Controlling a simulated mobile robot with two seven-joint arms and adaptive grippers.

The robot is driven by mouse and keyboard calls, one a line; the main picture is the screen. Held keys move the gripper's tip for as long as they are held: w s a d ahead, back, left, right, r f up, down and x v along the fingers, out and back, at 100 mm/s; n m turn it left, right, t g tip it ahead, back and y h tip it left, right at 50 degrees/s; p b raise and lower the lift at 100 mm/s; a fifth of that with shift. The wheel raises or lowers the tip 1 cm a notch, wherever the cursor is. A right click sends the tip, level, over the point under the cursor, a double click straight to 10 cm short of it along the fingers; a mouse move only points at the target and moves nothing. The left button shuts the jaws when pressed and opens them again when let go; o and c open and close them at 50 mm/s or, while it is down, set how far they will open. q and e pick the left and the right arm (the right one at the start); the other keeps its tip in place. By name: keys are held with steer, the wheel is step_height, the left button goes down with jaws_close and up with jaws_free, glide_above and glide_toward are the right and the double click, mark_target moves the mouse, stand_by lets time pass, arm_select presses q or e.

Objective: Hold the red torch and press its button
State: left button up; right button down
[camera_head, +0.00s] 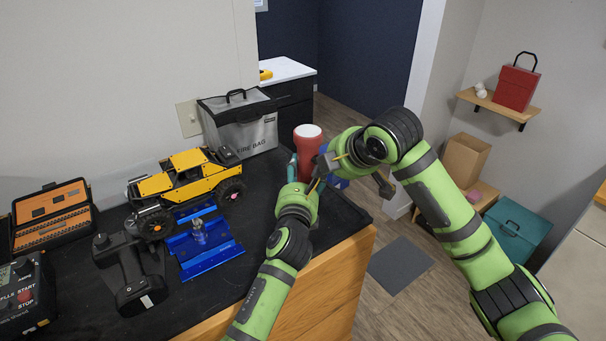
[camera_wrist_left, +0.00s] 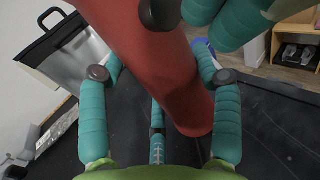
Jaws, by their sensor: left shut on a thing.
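The red torch (camera_head: 308,146) stands upright near the right end of the black counter mat, its white end up. My left gripper (camera_head: 298,170) is shut on the torch at its side. In the left wrist view, the torch (camera_wrist_left: 172,62) passes tilted between the teal fingers of the left gripper (camera_wrist_left: 161,76). My right gripper (camera_head: 325,168) is close to the torch on its right. Its teal fingers and a dark round tip show at the top of the left wrist view, by the torch. The torch's button is not visible, and I cannot tell whether the right tip touches it.
A grey fire bag (camera_head: 241,123) stands behind the torch. A yellow crawler (camera_head: 184,182), a blue stand (camera_head: 206,252), a black controller (camera_head: 132,272) and an orange tool case (camera_head: 53,214) fill the left of the counter. The counter's front edge is close to my left arm.

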arm_select(q)
steer(key=o, duration=1.4)
steer(key=shift+c, duration=0.2)
arm_select(e)
steer(key=s+d, duration=0.3)
steer(key=s, duration=0.1)
steer(key=shift+s+d, duration=0.25)
steer(key=shift+d, duration=0.15)
